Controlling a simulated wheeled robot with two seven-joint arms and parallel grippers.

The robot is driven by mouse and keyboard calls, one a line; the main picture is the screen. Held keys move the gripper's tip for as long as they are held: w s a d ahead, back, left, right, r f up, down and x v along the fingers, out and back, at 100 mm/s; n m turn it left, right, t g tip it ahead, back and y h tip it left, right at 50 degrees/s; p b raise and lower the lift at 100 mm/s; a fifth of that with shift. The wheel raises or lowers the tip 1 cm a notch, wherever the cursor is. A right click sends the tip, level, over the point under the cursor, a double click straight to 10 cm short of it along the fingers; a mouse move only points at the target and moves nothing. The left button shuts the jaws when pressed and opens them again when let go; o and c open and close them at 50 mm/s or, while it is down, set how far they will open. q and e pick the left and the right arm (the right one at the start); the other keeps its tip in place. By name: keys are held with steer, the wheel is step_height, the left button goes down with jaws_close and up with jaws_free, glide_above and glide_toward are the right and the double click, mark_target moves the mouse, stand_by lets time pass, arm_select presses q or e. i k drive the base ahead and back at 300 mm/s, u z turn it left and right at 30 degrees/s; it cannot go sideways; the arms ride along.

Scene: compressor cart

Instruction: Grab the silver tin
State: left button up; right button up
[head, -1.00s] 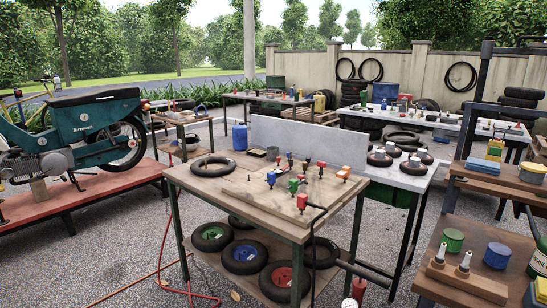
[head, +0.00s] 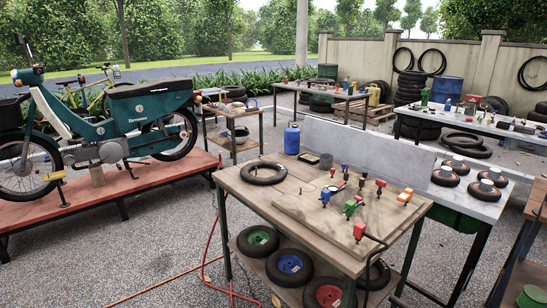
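I cannot make out a clearly silver tin. A small dark grey round container (head: 326,160) stands at the back of the near wooden workbench (head: 240,196), next to a low dark box (head: 309,158); it is too small to tell if it is a tin. Neither of my grippers is in view.
On the workbench lie a black tyre (head: 264,173) and several coloured fittings; wheels sit on its lower shelf. A teal moped (head: 110,135) stands on a red platform (head: 105,200) at left. A red hose (head: 207,255) crosses the gravel. Open gravel (head: 130,250) lies front left.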

mark_target(326, 162)
steer(key=u, duration=0.85)
steer(key=i, duration=2.15)
steer(key=z, duration=0.05)
